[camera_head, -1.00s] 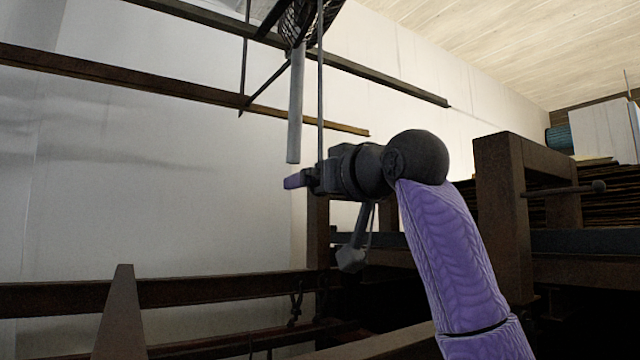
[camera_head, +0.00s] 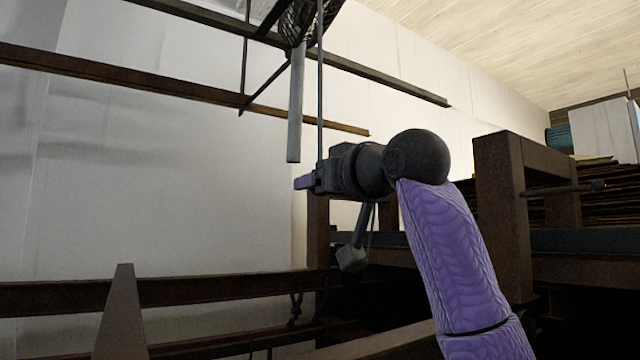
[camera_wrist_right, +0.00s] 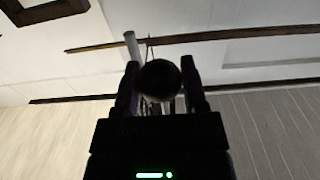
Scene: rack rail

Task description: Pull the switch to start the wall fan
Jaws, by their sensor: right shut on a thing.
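The dark mesh wall fan (camera_head: 297,22) shows in part at the top of the head view. A grey tube (camera_head: 296,105) hangs below it. A thin pull cord (camera_head: 320,85) runs straight down from the fan to my right gripper (camera_head: 305,182). In the wrist view, a dark round knob (camera_wrist_right: 160,80) sits between the two fingers of my right gripper (camera_wrist_right: 160,68), which is shut on it. The fingers hide part of the knob's sides. My left gripper is not in view.
Long rails (camera_head: 180,92) run along the pale wall behind. A brown wooden frame (camera_head: 500,215) stands to the right of my right arm. The space left of the gripper is open.

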